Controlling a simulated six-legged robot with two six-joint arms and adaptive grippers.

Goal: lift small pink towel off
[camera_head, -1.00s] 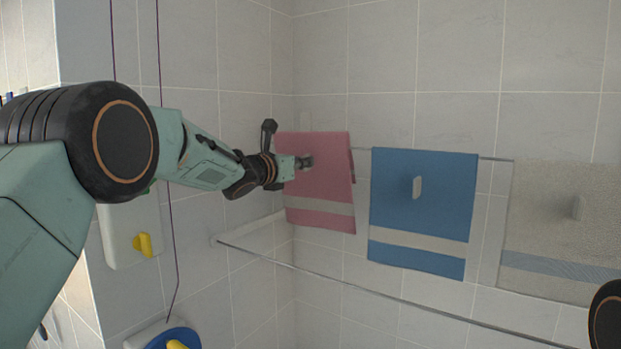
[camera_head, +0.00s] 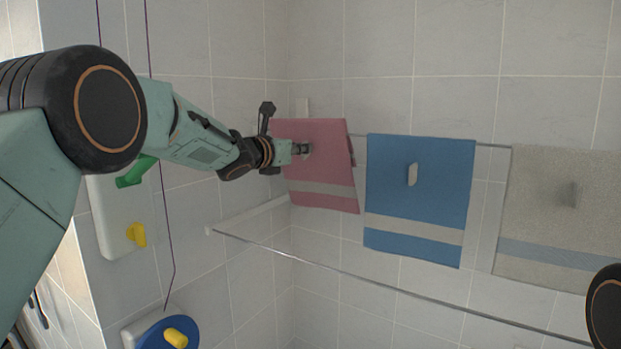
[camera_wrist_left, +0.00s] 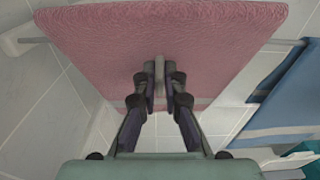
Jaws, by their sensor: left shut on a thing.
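The small pink towel (camera_head: 318,167) with a pale band hangs over the upper rail at the left in the head view. In the left wrist view the pink towel (camera_wrist_left: 110,55) fills the upper middle. My left gripper (camera_head: 305,150) is at the towel's front, shut on the pale tab (camera_wrist_left: 159,72) that stands out from it. The fingers stand on either side of the tab. The towel's lower part is tilted a little in the head view. My right gripper is not in view.
A blue towel (camera_head: 420,200) and a beige towel (camera_head: 560,215) hang to the right, each with a tab. A lower bare rail (camera_head: 400,290) runs below. A white panel with a yellow knob (camera_head: 136,235) and a green handle (camera_head: 135,172) is at left.

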